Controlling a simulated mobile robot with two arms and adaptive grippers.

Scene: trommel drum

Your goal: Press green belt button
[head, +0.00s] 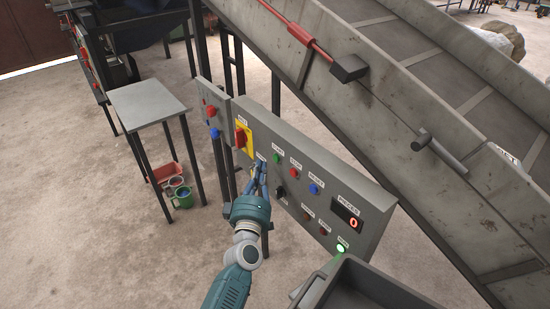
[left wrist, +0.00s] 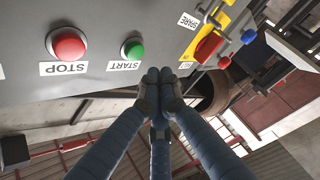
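The grey control panel (head: 330,200) carries a green button (head: 276,158) labelled START, which also shows in the left wrist view (left wrist: 133,48). A red STOP button (head: 295,175) sits beside it, also in the left wrist view (left wrist: 68,45). My left gripper (head: 262,165) has its blue fingers together and holds nothing. In the left wrist view its fingertips (left wrist: 160,76) are close to the panel's edge, beside the green button and apart from it in the picture. My right gripper is not in view.
A blue RESET button (head: 314,188), a yellow-backed red switch (head: 243,138), a black knob (head: 281,191) and a lit green lamp (head: 341,248) are on the panel. A conveyor (head: 360,110) rises behind it. A small table (head: 148,102) stands left. A dark bin (head: 350,285) is in front.

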